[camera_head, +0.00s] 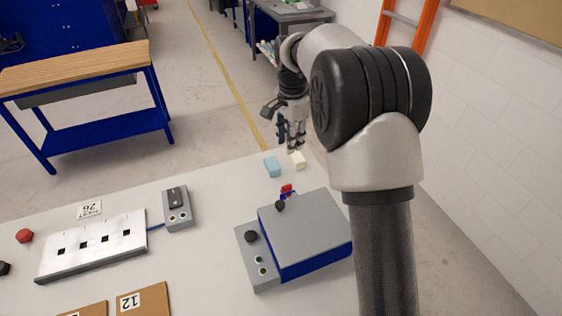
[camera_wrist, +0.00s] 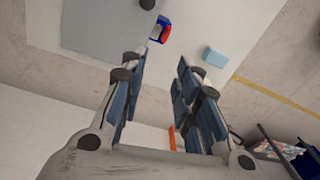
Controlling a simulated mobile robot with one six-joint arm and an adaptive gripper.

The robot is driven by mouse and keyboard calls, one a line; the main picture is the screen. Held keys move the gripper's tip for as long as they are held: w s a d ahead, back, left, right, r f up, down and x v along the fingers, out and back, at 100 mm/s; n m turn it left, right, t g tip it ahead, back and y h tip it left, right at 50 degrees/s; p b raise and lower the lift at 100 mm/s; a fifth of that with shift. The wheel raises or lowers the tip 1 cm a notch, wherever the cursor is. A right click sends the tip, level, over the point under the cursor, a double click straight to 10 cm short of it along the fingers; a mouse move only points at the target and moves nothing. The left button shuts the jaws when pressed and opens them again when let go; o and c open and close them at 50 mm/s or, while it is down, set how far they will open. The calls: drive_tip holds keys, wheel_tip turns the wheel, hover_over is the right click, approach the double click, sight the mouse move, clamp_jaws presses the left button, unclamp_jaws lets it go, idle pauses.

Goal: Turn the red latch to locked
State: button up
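The red latch (camera_head: 286,188) sits at the far edge of a grey-topped blue box (camera_head: 305,225) on the white table, with a blue part under it. In the wrist view the red and blue latch (camera_wrist: 161,29) shows at the top middle, beside the grey box top (camera_wrist: 105,25). Whether the latch is locked cannot be told.
A light blue block (camera_head: 272,166) and a cream block (camera_head: 297,160) lie near the far table edge, close to my gripper. A grey control panel (camera_head: 258,270) adjoins the box. A white slotted fixture (camera_head: 92,245) and a small switch box (camera_head: 178,208) stand to the left.

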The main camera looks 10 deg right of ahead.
drive_tip(key=m, duration=0.2)
hover_over(287, 186)
wheel_tip(287, 186, down, 5)
drive_tip(key=shift+g, duration=0.3)
wheel_tip(287, 186, down, 18)
drive_tip(key=shift+w+r+b, duration=0.1)
drive_tip(key=shift+r+b, duration=0.05)
drive_tip(key=shift+b, duration=0.7)
drive_tip(key=shift+c, duration=0.4)
clamp_jaws()
